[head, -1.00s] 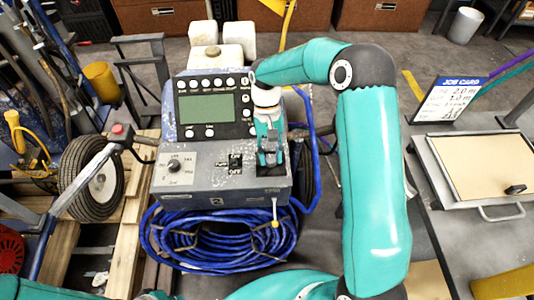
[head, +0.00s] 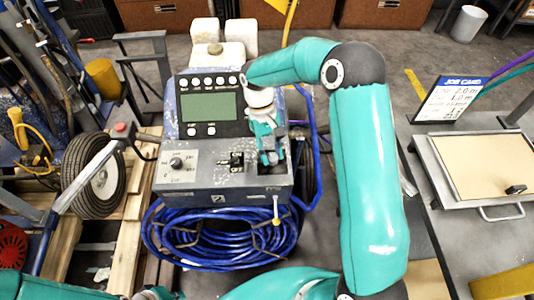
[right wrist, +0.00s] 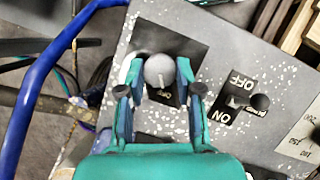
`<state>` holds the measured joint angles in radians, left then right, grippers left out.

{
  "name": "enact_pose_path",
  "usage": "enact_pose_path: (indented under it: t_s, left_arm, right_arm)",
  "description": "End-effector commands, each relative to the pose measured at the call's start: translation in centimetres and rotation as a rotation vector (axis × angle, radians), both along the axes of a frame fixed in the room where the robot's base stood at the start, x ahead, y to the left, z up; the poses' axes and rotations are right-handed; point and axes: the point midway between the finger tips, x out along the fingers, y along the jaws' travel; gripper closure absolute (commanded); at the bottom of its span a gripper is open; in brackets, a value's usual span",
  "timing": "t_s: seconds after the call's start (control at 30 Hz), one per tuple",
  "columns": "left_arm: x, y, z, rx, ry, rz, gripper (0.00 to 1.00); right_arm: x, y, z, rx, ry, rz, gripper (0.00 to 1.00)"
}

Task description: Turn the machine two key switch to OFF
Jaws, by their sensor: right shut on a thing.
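Machine two is a worn grey-blue control box (head: 219,188) marked 2, with a dial, a toggle and a screen on its face. My right gripper (head: 270,160) is over the right end of its face. In the right wrist view, the fingers of my right gripper (right wrist: 161,85) are shut on a round grey knob, the key switch (right wrist: 160,70), on a black plate. The plate's lettering is partly covered, so I cannot read the switch position. A yellow tag (head: 276,221) hangs below the box.
A toggle switch (right wrist: 245,103) marked ON and OFF sits close beside the key switch. A blue hose coil (head: 210,240) lies under the box. A job card (head: 450,100) and a tan-topped tray (head: 478,168) are on the right bench.

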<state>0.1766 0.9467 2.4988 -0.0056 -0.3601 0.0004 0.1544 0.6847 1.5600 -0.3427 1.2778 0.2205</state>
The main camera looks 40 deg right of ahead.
Motion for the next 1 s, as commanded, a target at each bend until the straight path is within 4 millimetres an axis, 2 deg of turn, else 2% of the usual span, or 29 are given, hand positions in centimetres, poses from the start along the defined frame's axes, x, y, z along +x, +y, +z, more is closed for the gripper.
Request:
enact_pose_path:
  t_s: [0.03,0.17,0.2,0.47,0.63,0.77,1.0]
  left_arm:
    - [0.0,0.0,0.0,0.0,0.0,0.0,1.0]
    - [0.0,0.0,0.0,0.0,0.0,0.0,1.0]
    - [0.0,0.0,0.0,0.0,0.0,0.0,1.0]
    - [0.0,0.0,0.0,0.0,0.0,0.0,1.0]
    - [0.0,0.0,0.1,0.0,0.0,0.0,1.0]
    - [0.0,0.0,0.1,0.0,0.0,0.0,1.0]
    - [0.0,0.0,0.0,0.0,0.0,0.0,1.0]
  right_arm:
    - [0.5,-0.1,0.2,-0.002,-0.019,-0.001,0.64]
    - [0.4,0.0,0.1,-0.001,-0.014,-0.001,0.42]
    - [0.3,0.0,0.1,0.0,-0.013,-0.002,0.4]
    - [0.2,0.0,0.1,0.0,-0.007,-0.002,0.4]
    - [0.6,-0.1,0.9,0.0,-0.008,-0.002,0.4]
    - [1.3,-0.1,2.6,0.001,-0.011,-0.002,0.4]
    - [3.3,-0.4,7.2,0.0,-0.013,-0.002,0.4]
